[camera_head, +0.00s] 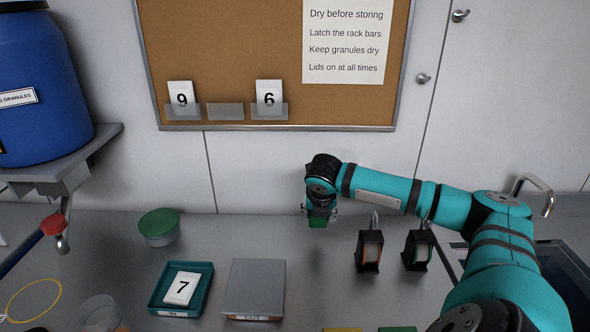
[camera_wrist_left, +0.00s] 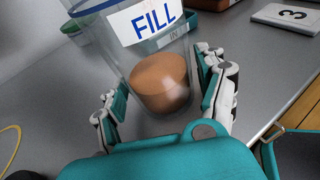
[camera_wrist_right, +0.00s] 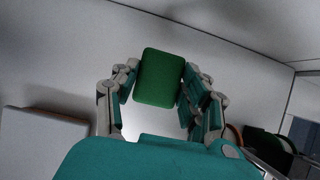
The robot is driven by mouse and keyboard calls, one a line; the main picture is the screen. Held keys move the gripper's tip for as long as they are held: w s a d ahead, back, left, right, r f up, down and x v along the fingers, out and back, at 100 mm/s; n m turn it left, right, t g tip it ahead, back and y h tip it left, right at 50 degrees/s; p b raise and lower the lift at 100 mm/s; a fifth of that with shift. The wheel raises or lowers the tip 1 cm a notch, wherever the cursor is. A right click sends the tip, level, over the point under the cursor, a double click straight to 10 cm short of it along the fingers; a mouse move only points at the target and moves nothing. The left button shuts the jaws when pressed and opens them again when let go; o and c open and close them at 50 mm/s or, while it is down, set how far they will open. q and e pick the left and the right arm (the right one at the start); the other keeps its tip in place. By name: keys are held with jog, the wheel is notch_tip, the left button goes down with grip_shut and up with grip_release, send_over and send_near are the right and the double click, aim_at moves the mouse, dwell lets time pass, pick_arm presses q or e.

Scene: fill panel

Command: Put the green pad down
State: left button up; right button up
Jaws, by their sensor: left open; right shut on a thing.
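The green pad (camera_wrist_right: 160,77) is between the fingers of my right gripper (camera_wrist_right: 158,90), which is shut on it. In the head view my right gripper (camera_head: 320,212) hangs over the back part of the counter near the wall, and the pad (camera_head: 318,222) shows under it. I cannot tell from these views whether the pad touches the counter. My left gripper (camera_wrist_left: 165,95) is open, with its fingers either side of a clear FILL cup (camera_wrist_left: 140,50) that has brown contents. The left gripper does not show in the head view.
Two dark holders (camera_head: 369,251) (camera_head: 417,250) stand right of the right gripper. A grey OUT box (camera_head: 256,280) and a teal IN tray (camera_head: 205,290) with a card 7 (camera_head: 182,288) lie in front. A green-lidded tub (camera_head: 159,227) stands at the left. A sink (camera_head: 565,265) is at the right.

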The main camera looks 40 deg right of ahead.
notch_tip(320, 180, down, 8)
jog(key=shift+r, duration=0.2)
dwell(0.3)
jog(key=o, duration=1)
jog(key=shift+f, duration=0.15)
jog(key=shift+r, duration=0.3)
jog(key=v, duration=1.1)
jog(key=shift+s+a+r, duration=0.15)
jog(key=shift+r, duration=0.15)
jog(key=shift+o, duration=0.5)
